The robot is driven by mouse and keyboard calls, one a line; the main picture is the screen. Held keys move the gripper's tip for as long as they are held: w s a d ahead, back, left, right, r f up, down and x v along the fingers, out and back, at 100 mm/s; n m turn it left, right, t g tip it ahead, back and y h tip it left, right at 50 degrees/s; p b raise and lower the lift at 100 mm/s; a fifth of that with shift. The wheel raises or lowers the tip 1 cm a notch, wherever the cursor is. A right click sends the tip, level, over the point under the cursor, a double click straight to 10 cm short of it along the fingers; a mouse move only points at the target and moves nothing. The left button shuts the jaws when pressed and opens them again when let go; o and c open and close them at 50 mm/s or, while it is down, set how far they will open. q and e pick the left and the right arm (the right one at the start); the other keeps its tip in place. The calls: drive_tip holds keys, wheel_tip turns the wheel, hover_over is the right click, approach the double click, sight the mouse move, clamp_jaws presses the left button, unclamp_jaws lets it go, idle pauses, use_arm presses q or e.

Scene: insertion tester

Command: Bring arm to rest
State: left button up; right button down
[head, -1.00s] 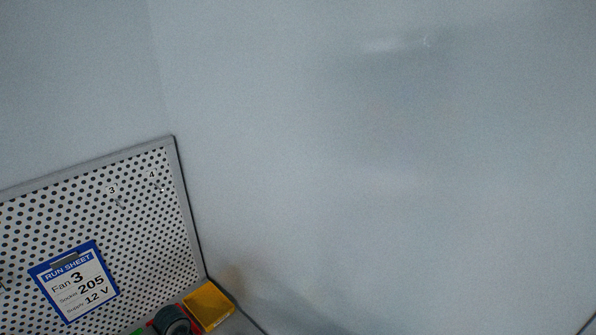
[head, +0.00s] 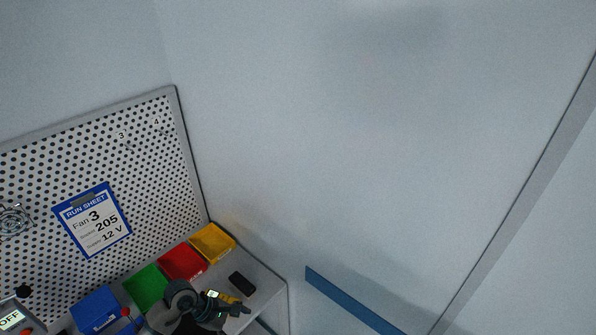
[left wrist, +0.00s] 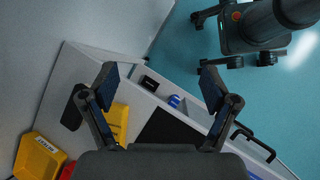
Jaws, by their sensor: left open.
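My left gripper (head: 240,309) is at the bottom of the head view, over the right end of the bench (head: 262,272). In the left wrist view its two dark fingers (left wrist: 160,85) stand wide apart with nothing between them. Part of a yellow object (left wrist: 119,122) shows beside and behind the left finger, and a black oblong object (left wrist: 75,107) lies to its left. My right gripper is in neither view.
Yellow (head: 212,243), red (head: 183,262), green (head: 146,288) and blue (head: 96,309) bins line the bench's back below a pegboard (head: 160,180) with a run sheet (head: 92,220). An open drawer-like compartment (left wrist: 196,112) holds small items. Teal floor (left wrist: 190,55) lies beyond.

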use_arm(q)
drive_tip(key=s+d+r+n+t+h, duration=0.25)
drive_tip(key=d+r+n+h, duration=0.45)
drive_tip(key=d+r+h, duration=0.4)
drive_tip(key=w+a+r+n+t, duration=0.35)
drive_tip(key=r+n+t, duration=0.25)
drive_tip(key=n+t, duration=0.55)
drive_tip(key=w+a+f+n+t+y, duration=0.25)
drive_tip(key=a+n+t+y, duration=0.4)
drive_tip(key=n+y, duration=0.8)
drive_tip(key=s+a+f+n+g+y, duration=0.3)
drive_tip(key=a+f+n+g+y, duration=0.2)
drive_tip(key=a+f+n, duration=0.5)
drive_tip(key=s+d+f+n+g+h, duration=0.1)
drive_tip(key=s+d+f+n+g, duration=0.1)
drive_tip(key=s+f+n+g, duration=0.6)
drive_tip(key=s+d+f+n+g+h, duration=0.15)
drive_tip(key=s+f+n+g, duration=0.3)
drive_tip(key=s+f, duration=0.65)
drive_tip(key=s+f+m+g, duration=0.1)
drive_tip(key=s+f, duration=0.1)
drive_tip(key=f, duration=1)
drive_tip(key=s+f, duration=0.2)
drive_tip(key=f, duration=1.1)
drive_tip(key=s+a+f+g+y, duration=0.1)
drive_tip(key=s+a+f, duration=0.1)
drive_tip(key=s+f, duration=1.3)
drive_tip(key=shift+s+a+f, duration=0.15)
drive_tip(key=shift+s+a, duration=0.15)
drive_tip(key=shift+s, duration=0.8)
